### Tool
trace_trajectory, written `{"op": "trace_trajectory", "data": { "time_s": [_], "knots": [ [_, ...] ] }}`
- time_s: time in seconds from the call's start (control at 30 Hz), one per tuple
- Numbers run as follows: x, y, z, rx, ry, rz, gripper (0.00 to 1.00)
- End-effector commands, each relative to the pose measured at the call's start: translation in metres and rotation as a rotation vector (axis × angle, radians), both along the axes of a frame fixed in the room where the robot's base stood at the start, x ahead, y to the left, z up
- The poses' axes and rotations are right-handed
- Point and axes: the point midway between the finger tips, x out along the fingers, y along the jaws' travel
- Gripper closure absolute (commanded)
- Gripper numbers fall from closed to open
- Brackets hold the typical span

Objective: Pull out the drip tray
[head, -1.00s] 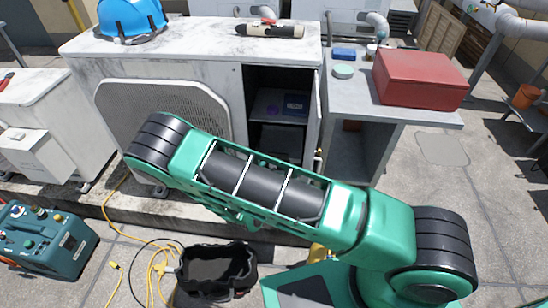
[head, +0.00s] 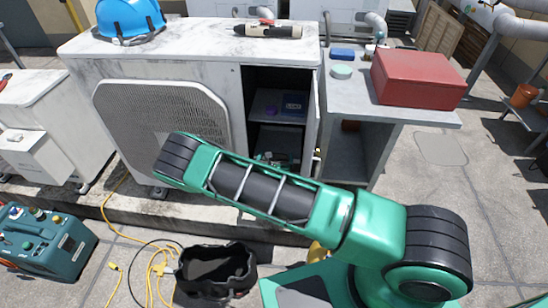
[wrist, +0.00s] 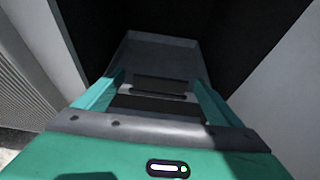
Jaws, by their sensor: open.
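The drip tray (wrist: 160,52) is a grey, shallow tray low inside the open condenser cabinet. In the wrist view it lies straight ahead, with a dark bar at its near side. It also shows in the head view (head: 283,141), partly hidden by my arm. My gripper (wrist: 158,88) is open, its two green fingers pointing at the tray's near end, one to each side of the dark bar. I cannot tell whether they touch it. In the head view my arm hides most of the gripper.
The cabinet door (head: 313,120) stands open on the right side of the opening. A shelf above the tray holds a blue box (head: 294,101) and a purple item (head: 271,110). A black bag (head: 215,270) and yellow cable lie on the ground in front.

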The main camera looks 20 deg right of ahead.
Motion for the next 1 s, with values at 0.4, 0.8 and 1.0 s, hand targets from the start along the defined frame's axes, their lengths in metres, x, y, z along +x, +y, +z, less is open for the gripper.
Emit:
{"op": "trace_trajectory", "data": {
  "time_s": [0.4, 0.8, 1.0],
  "knots": [
    [0.008, -0.004, -0.004, 0.000, 0.001, -0.001, 0.11],
    [0.005, -0.001, -0.004, 0.000, 0.001, 0.002, 0.70],
    [-0.035, 0.018, -0.005, -0.001, 0.005, 0.007, 0.70]
  ]
}}
